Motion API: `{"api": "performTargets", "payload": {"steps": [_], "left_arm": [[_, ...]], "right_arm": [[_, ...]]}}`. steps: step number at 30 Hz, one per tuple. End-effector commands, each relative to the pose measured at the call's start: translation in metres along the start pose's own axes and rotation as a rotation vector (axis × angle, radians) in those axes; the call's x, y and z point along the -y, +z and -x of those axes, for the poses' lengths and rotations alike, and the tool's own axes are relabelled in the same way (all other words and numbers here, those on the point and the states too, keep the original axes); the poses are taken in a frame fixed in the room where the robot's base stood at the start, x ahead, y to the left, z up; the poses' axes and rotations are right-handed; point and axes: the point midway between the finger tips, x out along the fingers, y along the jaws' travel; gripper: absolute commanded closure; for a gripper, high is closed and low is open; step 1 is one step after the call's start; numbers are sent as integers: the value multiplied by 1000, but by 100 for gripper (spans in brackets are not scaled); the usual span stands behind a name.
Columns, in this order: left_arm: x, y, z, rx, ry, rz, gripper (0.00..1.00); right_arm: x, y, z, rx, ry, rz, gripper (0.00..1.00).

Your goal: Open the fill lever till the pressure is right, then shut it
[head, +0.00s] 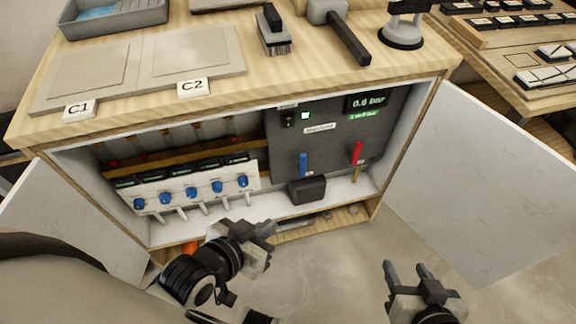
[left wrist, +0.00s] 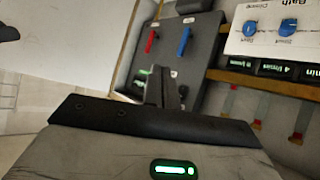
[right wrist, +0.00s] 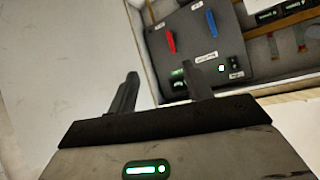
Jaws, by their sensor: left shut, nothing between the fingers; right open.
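Inside the open cabinet, a grey panel (head: 325,140) carries a blue lever (head: 303,163) and a red lever (head: 356,153). Their small labels are unreadable, so I cannot tell which is the fill lever. Both also show in the left wrist view, red (left wrist: 151,42) and blue (left wrist: 184,42), and in the right wrist view, red (right wrist: 171,42) and blue (right wrist: 211,23). The pressure display (head: 367,101) seems to read 0.6, with green text below. My left gripper (head: 268,230) is shut and empty, in front of the cabinet below the panel. My right gripper (head: 405,270) is open and empty, lower right, apart from both levers.
A white block with several blue knobs (head: 192,188) fills the cabinet's left side. A dark box (head: 307,190) sits below the levers. An open white door (head: 480,180) stands to the right. Tiles, a brush (head: 272,32) and a mallet (head: 345,30) lie on top.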

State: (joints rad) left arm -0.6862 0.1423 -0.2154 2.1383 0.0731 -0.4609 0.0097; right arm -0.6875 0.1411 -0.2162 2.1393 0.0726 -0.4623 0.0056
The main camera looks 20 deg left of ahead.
Motion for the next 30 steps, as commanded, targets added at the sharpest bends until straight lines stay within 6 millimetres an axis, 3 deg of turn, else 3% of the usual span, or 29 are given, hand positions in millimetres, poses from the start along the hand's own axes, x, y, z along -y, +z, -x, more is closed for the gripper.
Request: {"api": "performTargets", "payload": {"steps": [5, 12, 18, 24, 30], "left_arm": [[14, 18, -29, -62, 0, 146, 100], [61, 48, -101, -282, 76, 690, 100], [98, 57, -140, -440, 235, 1126, 100], [118, 55, -154, -512, 365, 1371, 100], [122, 51, -154, -525, 401, 1432, 100]], "right_arm": [[2, 16, -21, -36, -23, -5, 50], [16, 53, -68, -146, -114, -33, 50], [29, 73, -91, -228, -192, -57, 50], [37, 79, -98, -270, -239, -69, 50], [40, 76, -96, -279, -250, -73, 50]]}}
